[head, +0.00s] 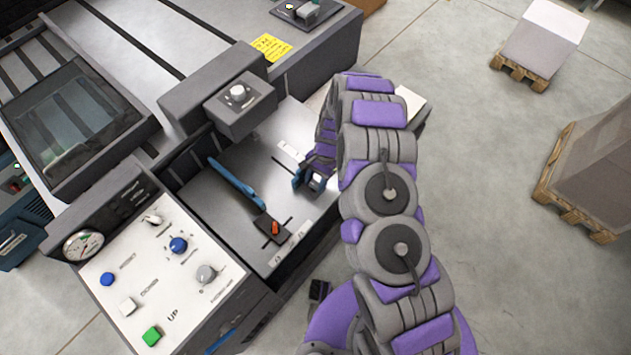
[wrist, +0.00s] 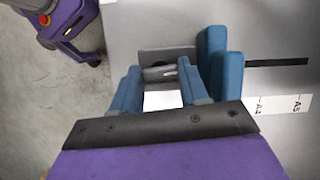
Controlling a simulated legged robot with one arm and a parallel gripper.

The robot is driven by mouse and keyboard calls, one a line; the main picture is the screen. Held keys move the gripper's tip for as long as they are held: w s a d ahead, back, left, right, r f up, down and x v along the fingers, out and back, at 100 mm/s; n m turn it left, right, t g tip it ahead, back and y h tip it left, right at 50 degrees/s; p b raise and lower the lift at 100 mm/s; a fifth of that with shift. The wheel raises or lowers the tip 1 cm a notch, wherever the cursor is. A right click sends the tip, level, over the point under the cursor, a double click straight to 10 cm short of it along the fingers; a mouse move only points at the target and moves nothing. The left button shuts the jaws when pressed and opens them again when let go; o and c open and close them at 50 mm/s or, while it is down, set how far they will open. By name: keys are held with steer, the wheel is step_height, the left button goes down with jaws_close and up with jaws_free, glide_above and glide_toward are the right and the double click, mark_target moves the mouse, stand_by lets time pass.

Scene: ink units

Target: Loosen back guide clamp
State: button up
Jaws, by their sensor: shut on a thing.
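My gripper (head: 312,182) reaches down to the right side of the grey metal feed table (head: 225,215). In the wrist view its blue fingers (wrist: 160,88) are around the small grey back guide clamp (wrist: 158,72), which sits on a dark plate. The fingers are shut on this clamp, though their contact is partly hidden. A blue guide piece (wrist: 226,68) stands just right of the fingers. In the head view a long blue guide (head: 237,182) lies left of my gripper. Another clamp with an orange lever (head: 275,229) is at the table's front.
A control panel (head: 155,265) with knobs, buttons and a gauge stands at the front left. A grey box with a white knob (head: 240,100) overhangs the table's far side. Size-marked strips (wrist: 275,105) lie beside the guide. Loaded pallets stand on the open floor at the right.

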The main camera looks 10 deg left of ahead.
steer(key=n+h, duration=0.1)
steer(key=n, duration=0.2)
steer(key=shift+n+p, duration=0.3)
steer(key=shift+p, duration=0.05)
steer(key=n+h+p, duration=0.1)
steer(key=n, duration=0.2)
steer(key=shift+w, duration=0.2)
steer(key=shift+s+a+n+h, duration=0.1)
steer(key=shift+n+h, duration=0.3)
steer(key=shift+n, duration=0.2)
steer(key=shift+s, duration=0.1)
steer(key=o, duration=1.1)
steer(key=shift+c, duration=0.2)
steer(key=shift+a, duration=0.25)
steer(key=shift+d, duration=0.15)
